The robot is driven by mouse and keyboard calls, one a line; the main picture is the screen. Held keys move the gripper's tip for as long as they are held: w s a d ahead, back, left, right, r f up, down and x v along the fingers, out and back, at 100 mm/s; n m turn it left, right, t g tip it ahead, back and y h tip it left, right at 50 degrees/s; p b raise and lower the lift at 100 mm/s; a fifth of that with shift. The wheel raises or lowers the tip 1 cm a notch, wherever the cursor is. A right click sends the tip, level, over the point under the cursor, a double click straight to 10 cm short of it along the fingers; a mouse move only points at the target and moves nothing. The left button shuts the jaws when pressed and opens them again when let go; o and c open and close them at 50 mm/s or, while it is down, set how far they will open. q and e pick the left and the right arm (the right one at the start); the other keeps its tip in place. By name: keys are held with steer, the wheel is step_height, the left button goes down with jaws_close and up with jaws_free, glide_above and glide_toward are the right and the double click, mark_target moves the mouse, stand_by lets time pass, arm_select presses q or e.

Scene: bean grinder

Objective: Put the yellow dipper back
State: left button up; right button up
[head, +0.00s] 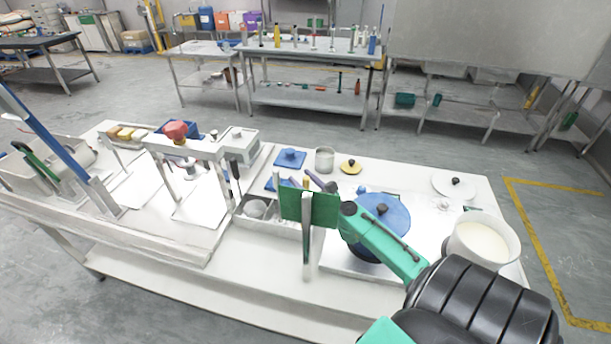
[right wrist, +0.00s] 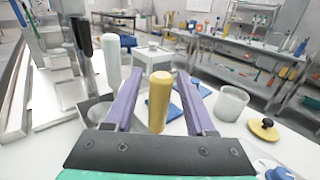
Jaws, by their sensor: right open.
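The yellow dipper shows as an upright yellow handle (right wrist: 159,100) in the right wrist view; its lower end is hidden behind my gripper's body. My right gripper (right wrist: 159,76) is open, with one purple finger on each side of that handle and visible gaps between. In the head view the right gripper (head: 304,181) is over the middle of the table, beside the metal bin (head: 236,218), and its green body hides most of the dipper. A white upright handle (right wrist: 112,62) stands just outside the left finger. My left gripper is not in view.
A blue lidded pot (head: 383,215) and a white pot of pale contents (head: 481,242) stand on the right. A metal frame (head: 184,147) stands to the left.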

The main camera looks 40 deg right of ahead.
steer(key=shift+s+f, duration=0.1)
steer(key=shift+s, duration=0.15)
steer(key=s+a+b, duration=0.1)
steer(key=s+b, duration=0.2)
steer(key=s, duration=0.8)
steer(key=shift+s+a, duration=0.15)
steer(key=shift+s, duration=0.05)
